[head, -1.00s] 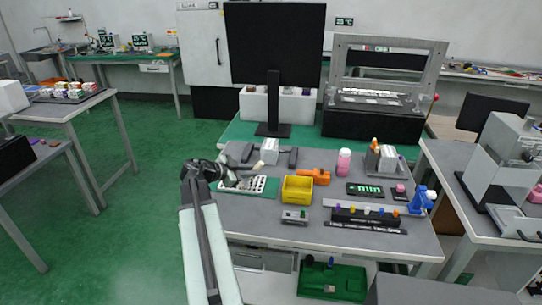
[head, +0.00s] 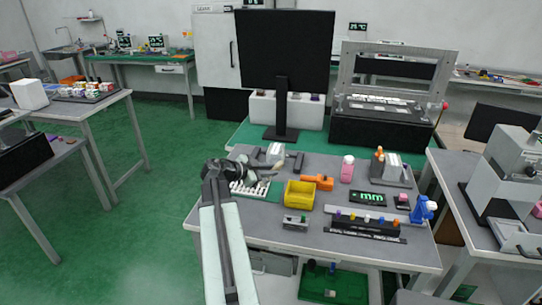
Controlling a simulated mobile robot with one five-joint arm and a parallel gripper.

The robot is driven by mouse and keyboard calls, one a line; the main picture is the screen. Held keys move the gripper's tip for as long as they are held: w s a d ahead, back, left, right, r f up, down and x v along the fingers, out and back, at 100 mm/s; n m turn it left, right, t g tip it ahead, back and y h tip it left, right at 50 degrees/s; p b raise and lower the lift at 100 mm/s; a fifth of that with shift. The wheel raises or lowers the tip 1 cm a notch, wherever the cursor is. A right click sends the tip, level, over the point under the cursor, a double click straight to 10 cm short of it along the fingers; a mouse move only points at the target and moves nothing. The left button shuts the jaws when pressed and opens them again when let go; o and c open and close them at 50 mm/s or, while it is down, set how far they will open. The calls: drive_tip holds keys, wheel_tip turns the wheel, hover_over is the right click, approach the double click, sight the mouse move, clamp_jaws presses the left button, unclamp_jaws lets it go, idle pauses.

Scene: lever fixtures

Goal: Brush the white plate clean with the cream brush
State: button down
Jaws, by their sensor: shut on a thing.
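The white plate (head: 248,190) lies on a green mat at the left of the grey bench, with rows of dark spots or holes across it. My gripper (head: 262,174) reaches in from the left, over the plate's back edge. It is shut on a small pale thing, which I take to be the cream brush (head: 274,170); it is small and partly hidden by the jaws. I cannot tell whether its bristles touch the plate. My arm hides the plate's left side.
A yellow bin (head: 299,195) stands just right of the plate, with an orange tool (head: 318,182) behind it. A white block (head: 276,153) stands close behind my gripper. A monitor (head: 284,60) rises at the back. A pink bottle (head: 347,169) stands farther right.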

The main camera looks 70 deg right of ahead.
drive_tip(key=shift+r+p, duration=2.05)
drive_tip(key=shift+r, duration=0.35)
